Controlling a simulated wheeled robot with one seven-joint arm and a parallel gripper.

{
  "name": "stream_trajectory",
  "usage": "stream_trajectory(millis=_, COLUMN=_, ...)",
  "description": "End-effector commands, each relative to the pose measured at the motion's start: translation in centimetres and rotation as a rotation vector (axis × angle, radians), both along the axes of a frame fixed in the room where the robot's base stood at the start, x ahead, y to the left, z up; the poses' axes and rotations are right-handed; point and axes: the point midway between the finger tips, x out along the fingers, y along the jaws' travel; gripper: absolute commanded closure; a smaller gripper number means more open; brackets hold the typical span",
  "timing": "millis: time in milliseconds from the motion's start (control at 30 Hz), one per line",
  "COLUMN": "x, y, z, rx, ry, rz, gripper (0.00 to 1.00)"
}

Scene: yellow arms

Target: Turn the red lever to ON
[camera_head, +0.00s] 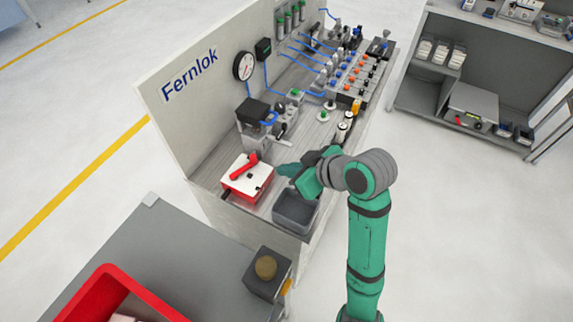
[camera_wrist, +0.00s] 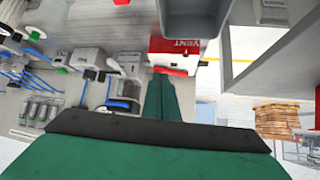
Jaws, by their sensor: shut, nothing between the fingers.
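The red lever (camera_head: 243,166) sits on the white top of a red box (camera_head: 246,187) at the near end of the grey bench. It slants across the top from lower left to upper right. My green gripper (camera_head: 281,170) is shut and empty, just right of the box, its tip pointing left toward the lever. In the wrist view, the closed fingers (camera_wrist: 162,80) reach to the red box (camera_wrist: 165,46), which bears "VENT" lettering. A red bar, likely the lever (camera_wrist: 172,71), shows just past the fingertips. I cannot tell whether they touch. The ON mark is not readable.
A grey open bin (camera_head: 295,209) stands right below my gripper, beside the box. A machine with a dark top (camera_head: 253,110) stands behind the box. The "Fernlok" back panel (camera_head: 190,80) bounds the left side. A grey table (camera_head: 160,235) with a red crate (camera_head: 103,285) is nearer.

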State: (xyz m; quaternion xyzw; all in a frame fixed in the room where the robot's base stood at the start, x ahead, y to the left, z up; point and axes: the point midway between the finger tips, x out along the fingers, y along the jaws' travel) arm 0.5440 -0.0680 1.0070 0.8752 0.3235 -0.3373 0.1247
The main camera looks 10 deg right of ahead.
Motion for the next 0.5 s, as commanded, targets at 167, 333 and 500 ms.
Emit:
stream_trajectory(millis=167, x=1.9, y=1.9, z=-2.4, rx=0.002, ry=0.003, rz=0.004, gripper=1.00)
stream_trajectory(millis=333, x=3.6, y=3.6, z=-4.4, rx=0.002, ry=0.003, rz=0.008, gripper=1.00)
stream_trajectory(millis=500, x=5.5, y=5.3, z=-4.1, rx=-0.001, ry=-0.001, rz=0.012, gripper=1.00)
